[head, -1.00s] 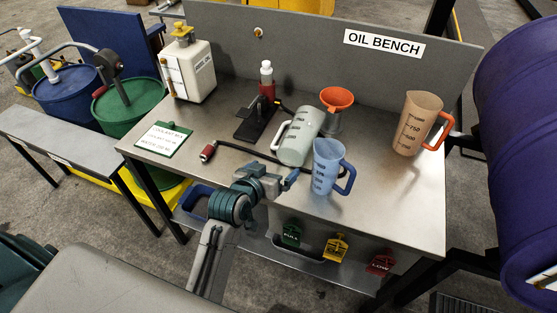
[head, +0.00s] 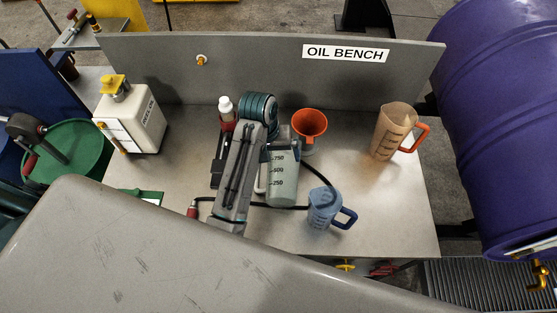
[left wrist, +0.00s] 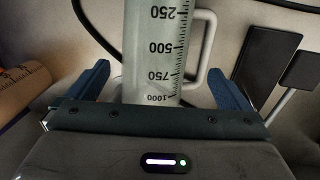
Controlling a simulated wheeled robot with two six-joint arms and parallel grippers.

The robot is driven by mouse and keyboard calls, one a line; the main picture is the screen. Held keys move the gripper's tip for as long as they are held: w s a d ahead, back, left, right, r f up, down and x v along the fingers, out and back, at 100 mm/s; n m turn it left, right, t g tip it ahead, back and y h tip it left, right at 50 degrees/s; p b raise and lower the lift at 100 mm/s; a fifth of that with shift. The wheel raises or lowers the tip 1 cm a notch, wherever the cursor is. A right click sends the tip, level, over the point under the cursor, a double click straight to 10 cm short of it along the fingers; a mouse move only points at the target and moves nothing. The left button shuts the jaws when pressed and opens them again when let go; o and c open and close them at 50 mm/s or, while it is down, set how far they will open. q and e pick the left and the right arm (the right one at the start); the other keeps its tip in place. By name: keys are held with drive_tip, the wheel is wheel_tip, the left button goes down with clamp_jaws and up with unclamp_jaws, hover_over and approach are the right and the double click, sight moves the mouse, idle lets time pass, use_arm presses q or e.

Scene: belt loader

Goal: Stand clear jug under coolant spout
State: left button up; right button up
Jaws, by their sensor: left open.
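The clear jug (head: 283,180), a grey translucent measure with a black scale, is on the bench and appears to lie on its side, its base end toward the front edge. My left gripper (head: 281,143) is over its 1000-mark end, partly hiding that end. In the left wrist view, the jug (left wrist: 152,50) passes between the open blue fingers of that gripper (left wrist: 163,88), with its handle to the right. I see no gap closed on it. My right gripper is not in view. I cannot identify the coolant spout.
A blue jug (head: 322,208) stands near the front, a brown jug (head: 392,132) at right. An orange funnel (head: 309,124) stands behind. A black hose (head: 322,178) runs beside the clear jug. A white canister (head: 132,118) stands left; a purple drum (head: 497,120) is right of the bench.

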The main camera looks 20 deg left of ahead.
sight(280, 167)
use_arm(q)
drive_tip(key=f, duration=0.1)
drive_tip(key=d+f, duration=0.1)
drive_tip(key=f, duration=0.1)
drive_tip(key=shift+s+d+f+p, duration=0.1)
drive_tip(key=shift+s+d+p, duration=0.25)
drive_tip(key=shift+d, duration=0.05)
drive_tip(key=shift+w+f, duration=0.1)
drive_tip(key=shift+f, duration=0.2)
drive_tip(key=shift+w+a+f+p, duration=0.1)
drive_tip(key=shift+a+f+p, duration=0.1)
drive_tip(key=shift+f+p, duration=0.1)
drive_tip(key=f, duration=0.1)
drive_tip(key=f+p, duration=0.2)
drive_tip(key=f, duration=0.1)
drive_tip(key=shift+w+d, duration=0.2)
drive_tip(key=shift+d, duration=0.15)
drive_tip(key=shift+f, duration=0.35)
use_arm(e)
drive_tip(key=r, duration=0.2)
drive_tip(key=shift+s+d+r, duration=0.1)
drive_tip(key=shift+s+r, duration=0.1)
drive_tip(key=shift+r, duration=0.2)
use_arm(q)
drive_tip(key=shift+f, duration=0.1)
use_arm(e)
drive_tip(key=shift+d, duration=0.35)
